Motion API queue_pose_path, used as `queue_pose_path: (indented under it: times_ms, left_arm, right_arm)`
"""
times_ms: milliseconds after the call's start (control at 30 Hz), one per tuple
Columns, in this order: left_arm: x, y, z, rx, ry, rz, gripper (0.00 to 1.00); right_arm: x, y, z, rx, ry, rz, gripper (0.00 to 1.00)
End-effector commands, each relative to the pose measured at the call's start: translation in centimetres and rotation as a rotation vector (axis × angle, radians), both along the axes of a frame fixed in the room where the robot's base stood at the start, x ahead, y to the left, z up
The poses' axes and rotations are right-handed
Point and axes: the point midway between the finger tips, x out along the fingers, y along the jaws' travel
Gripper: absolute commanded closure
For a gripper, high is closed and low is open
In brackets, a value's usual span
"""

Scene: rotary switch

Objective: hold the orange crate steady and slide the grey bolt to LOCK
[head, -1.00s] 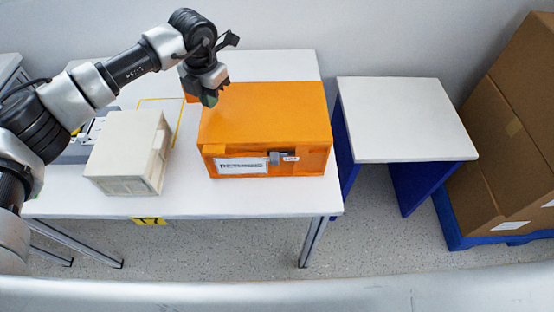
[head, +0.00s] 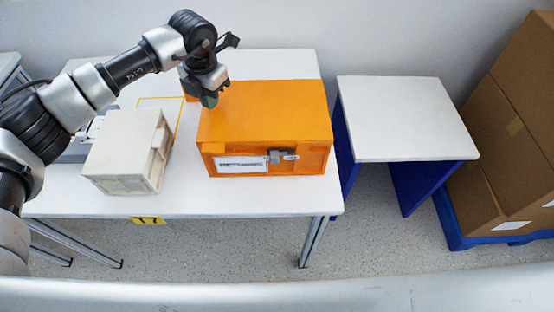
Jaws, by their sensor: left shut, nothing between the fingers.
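The orange crate (head: 270,112) stands on the white table, with its front face towards me. A small grey bolt (head: 274,157) sits on that front face, between a white printed label on its left and a small white tag on its right. The tag's lettering is too small to read for sure. My left gripper (head: 209,101) is shut and empty at the crate's back left part. I cannot tell whether its fingertips touch the crate. My right gripper is not in view.
A cream box (head: 128,150) stands on the white table (head: 240,198) just left of the crate. A white-topped side table with blue legs (head: 405,115) is to the right, clear on top. Brown cartons (head: 500,160) are stacked on a blue pallet at far right.

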Motion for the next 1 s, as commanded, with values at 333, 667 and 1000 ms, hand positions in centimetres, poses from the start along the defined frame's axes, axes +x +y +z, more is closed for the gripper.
queue_pose_path:
  times_ms: [333,667,1000]
  left_arm:
    - [0.00,-0.01,-0.78,0.000,0.000,0.000,1.00]
    - [0.00,-0.01,-0.76,0.000,0.000,0.000,1.00]
    - [-0.01,-0.01,-1.07,0.000,0.000,0.000,1.00]
  right_arm:
    - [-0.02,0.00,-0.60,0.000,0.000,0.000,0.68]
    - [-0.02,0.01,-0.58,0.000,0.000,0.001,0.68]
    - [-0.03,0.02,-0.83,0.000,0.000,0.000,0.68]
